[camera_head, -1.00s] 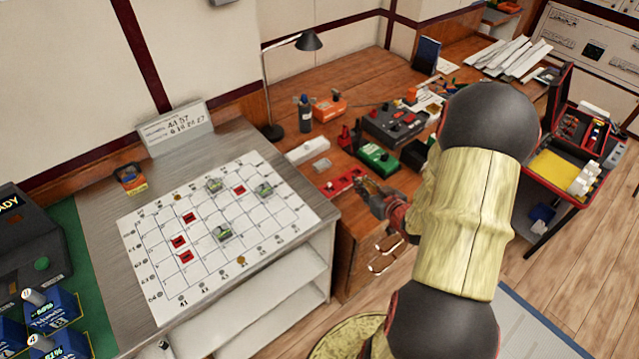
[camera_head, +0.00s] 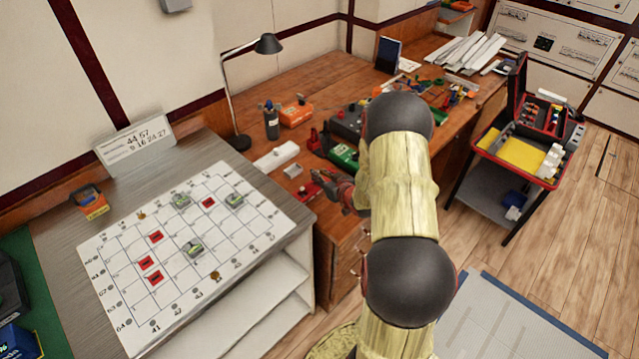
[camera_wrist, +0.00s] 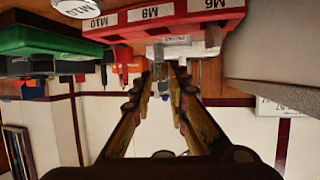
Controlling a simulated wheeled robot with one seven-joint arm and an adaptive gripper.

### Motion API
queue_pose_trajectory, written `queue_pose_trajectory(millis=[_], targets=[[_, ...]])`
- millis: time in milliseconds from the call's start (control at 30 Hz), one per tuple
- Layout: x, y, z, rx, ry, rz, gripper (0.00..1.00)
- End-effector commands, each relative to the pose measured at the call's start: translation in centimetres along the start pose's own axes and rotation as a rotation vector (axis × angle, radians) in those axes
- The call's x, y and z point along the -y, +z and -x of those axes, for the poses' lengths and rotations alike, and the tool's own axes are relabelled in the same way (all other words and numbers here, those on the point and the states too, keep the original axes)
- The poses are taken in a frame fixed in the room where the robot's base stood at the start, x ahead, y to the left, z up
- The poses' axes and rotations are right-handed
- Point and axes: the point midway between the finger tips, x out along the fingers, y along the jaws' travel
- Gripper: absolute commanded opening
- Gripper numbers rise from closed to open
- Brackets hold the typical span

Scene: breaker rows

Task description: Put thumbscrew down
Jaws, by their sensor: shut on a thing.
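My gripper (camera_head: 325,183) is at the front edge of the wooden bench, close beside a red rack (camera_head: 300,192). The red rack also shows in the wrist view (camera_wrist: 165,26), upside down, with labels M6, M8 and M10. A small white labelled block (camera_wrist: 185,45) lies just past the fingertips; I cannot tell whether they touch.
A white gridded board (camera_head: 190,250) with red and green pieces lies on the grey cabinet to the left. A red toolbox cart (camera_head: 520,150) is at right.

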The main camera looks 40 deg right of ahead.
Motion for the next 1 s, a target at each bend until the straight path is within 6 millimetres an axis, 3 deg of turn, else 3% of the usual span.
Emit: queue_pose_trajectory(millis=[233, 633, 667, 1000], targets=[[0.0, 3.3, -1.7, 0.003, -0.001, -0.001, 0.0], [0.0, 3.5, -1.9, 0.001, -0.001, 0.0, 0.0], [0.0, 3.5, -1.8, 0.002, -0.001, 0.0, 0.17], [0.0, 3.5, -1.8, 0.002, -0.001, 0.0, 0.34]])
